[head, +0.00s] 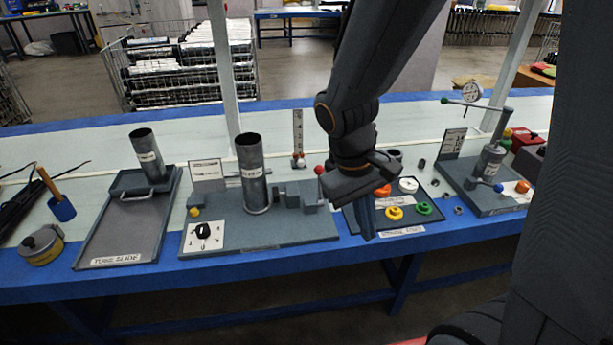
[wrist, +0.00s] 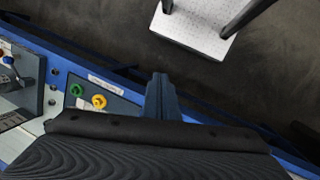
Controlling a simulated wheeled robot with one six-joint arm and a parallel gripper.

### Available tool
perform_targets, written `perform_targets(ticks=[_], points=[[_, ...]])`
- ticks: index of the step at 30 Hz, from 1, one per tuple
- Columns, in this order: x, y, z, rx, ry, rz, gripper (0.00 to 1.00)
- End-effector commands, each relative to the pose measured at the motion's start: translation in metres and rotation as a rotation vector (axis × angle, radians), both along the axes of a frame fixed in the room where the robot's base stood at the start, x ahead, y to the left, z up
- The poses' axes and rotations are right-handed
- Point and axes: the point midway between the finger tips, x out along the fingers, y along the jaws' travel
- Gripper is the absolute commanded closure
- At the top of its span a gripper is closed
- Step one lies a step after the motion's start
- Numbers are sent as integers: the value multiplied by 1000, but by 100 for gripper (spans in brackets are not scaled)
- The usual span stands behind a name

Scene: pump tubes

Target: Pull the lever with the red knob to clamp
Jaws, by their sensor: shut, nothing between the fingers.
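The lever with the red knob (head: 319,170) stands upright at the right end of the clamp fixture (head: 300,193). The fixture is on a grey base plate (head: 290,233) that also carries an upright metal tube (head: 251,172). My gripper (head: 369,236) points down to the right of the lever, apart from it, over the front of the tray of coloured rings. Its fingers are shut and empty. In the wrist view the shut fingers (wrist: 163,97) show against the table's front edge and the floor. The red-knob lever does not show clearly there.
The ring tray (head: 437,226) holds yellow, green and orange rings. A gauge stand (head: 490,160) with a blue-knobbed lever (head: 498,187) is farther right. A tube slide (head: 125,225) stands left. The blue table edge (head: 200,280) runs along the front.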

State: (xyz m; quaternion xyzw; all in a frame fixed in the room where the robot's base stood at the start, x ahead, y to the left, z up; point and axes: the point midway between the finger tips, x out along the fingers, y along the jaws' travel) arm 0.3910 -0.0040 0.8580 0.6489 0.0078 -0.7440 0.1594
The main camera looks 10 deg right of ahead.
Motion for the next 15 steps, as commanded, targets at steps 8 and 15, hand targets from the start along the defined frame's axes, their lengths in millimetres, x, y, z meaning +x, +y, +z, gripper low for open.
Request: perform_targets(ticks=[8,15], points=[[125,15,-59,-555,-8,443,100],[229,93,-66,-894,-271,701,100]])
